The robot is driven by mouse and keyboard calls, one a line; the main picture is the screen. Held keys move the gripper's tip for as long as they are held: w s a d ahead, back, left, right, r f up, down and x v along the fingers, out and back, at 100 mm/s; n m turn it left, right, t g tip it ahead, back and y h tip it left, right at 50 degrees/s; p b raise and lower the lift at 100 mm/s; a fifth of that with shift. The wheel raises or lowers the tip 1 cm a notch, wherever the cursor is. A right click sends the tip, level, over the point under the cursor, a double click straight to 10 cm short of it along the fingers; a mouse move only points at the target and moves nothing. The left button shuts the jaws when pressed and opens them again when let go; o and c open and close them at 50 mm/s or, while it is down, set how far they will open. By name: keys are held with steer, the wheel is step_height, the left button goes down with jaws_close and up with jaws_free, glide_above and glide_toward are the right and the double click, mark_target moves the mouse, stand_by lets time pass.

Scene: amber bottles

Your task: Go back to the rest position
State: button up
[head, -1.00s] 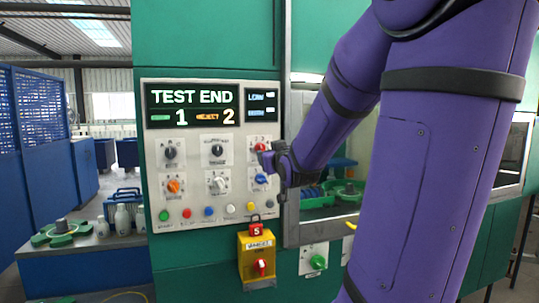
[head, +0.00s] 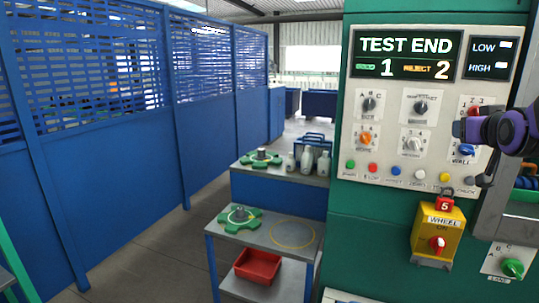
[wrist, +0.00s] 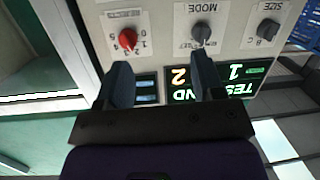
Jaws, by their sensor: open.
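My gripper (head: 472,128) is at the right of the head view, in front of the right side of the control panel (head: 384,190), with my purple arm coming in from the right edge. In the wrist view my gripper (wrist: 160,85) shows two dark blue-grey fingers spread apart with nothing between them. Beyond the fingers, the panel appears upside down, with a red knob (wrist: 128,39), a black MODE knob (wrist: 201,32) and the display (wrist: 215,84). The display reads TEST END, 1 and REJECT 2. I cannot tell whether a finger touches the panel.
A yellow box (head: 438,235) with a red knob juts out below the panel. To the left stand a small table (head: 262,232) with a green fixture, a red bin (head: 257,266) below, and grey bottles (head: 307,160) behind. A blue partition (head: 100,190) fills the far left; grey floor lies between.

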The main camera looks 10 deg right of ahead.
steer(key=s+a+f+n+g+y, duration=0.2)
steer(key=s+a, duration=0.6)
steer(key=a, duration=0.4)
steer(key=s+a+f+n+g+y, duration=0.2)
steer(key=s+a+g+y, duration=0.3)
steer(key=s+a, duration=0.3)
steer(key=a+f+g, duration=0.1)
steer(key=a, duration=0.2)
steer(key=shift+s+a+f, duration=0.2)
steer(key=shift+s+a, duration=0.2)
